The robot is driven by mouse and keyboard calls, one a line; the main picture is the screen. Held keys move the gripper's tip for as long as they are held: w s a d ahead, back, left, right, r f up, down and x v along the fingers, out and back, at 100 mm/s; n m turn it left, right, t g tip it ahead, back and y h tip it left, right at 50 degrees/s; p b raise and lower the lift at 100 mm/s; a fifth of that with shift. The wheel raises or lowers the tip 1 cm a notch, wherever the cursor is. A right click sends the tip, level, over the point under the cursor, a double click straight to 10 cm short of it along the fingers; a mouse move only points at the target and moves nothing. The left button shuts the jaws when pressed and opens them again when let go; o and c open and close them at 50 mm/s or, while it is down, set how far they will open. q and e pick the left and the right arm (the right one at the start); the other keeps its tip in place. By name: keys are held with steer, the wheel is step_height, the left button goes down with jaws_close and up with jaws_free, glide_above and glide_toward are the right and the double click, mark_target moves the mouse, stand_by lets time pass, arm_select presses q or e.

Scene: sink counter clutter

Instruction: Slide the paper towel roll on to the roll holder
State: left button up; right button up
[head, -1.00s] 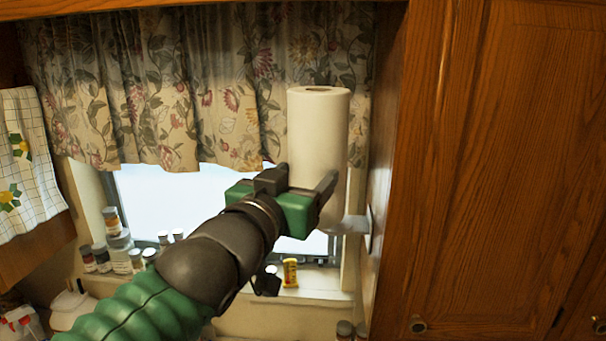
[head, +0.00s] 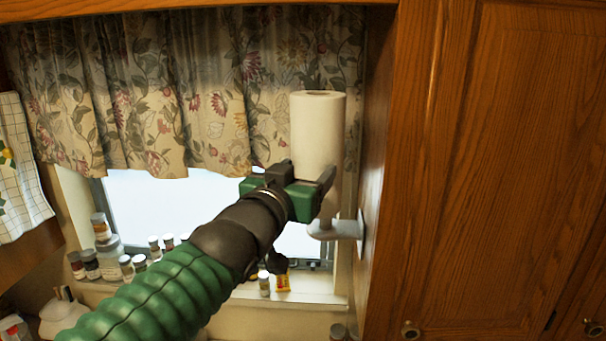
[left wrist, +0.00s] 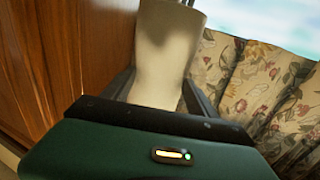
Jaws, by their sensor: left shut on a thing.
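The white paper towel roll (head: 317,135) stands upright in the head view, in front of the curtain and left of the wooden cabinet. My left gripper (head: 308,178) is shut on the roll's lower part, its fingers on either side. The roll also fills the middle of the left wrist view (left wrist: 165,55), between the fingers. The pale roll holder (head: 340,229) juts from the cabinet's side, just below the roll. The roll's bottom is partly hidden by my gripper, so I cannot tell whether it touches the holder. My right gripper is not in view.
A wooden cabinet (head: 490,170) closes off the right side. A floral curtain (head: 200,90) hangs behind over the window. A checked towel (head: 20,170) hangs at the far left.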

arm_select(q)
steer(key=shift+w+d+r, duration=0.25)
steer(key=shift+w+d, duration=0.3)
steer(key=shift+w+d+p, duration=0.15)
steer(key=shift+w+p, duration=0.1)
steer(key=shift+p, duration=0.05)
steer(key=shift+w+d+f, duration=0.1)
steer(key=shift+w, duration=0.6)
steer(key=shift+w+p, duration=0.4)
steer(key=shift+w, duration=0.4)
steer(key=shift+w+p, duration=0.3)
steer(key=shift+w, duration=0.25)
step_height(320, 180, down, 9)
steer(key=w+b, duration=0.1)
steer(key=b, duration=0.7)
steer(key=shift+w+d+f+b, duration=0.15)
steer(key=shift+w+d+b, duration=0.15)
steer(key=shift+w+d, duration=0.1)
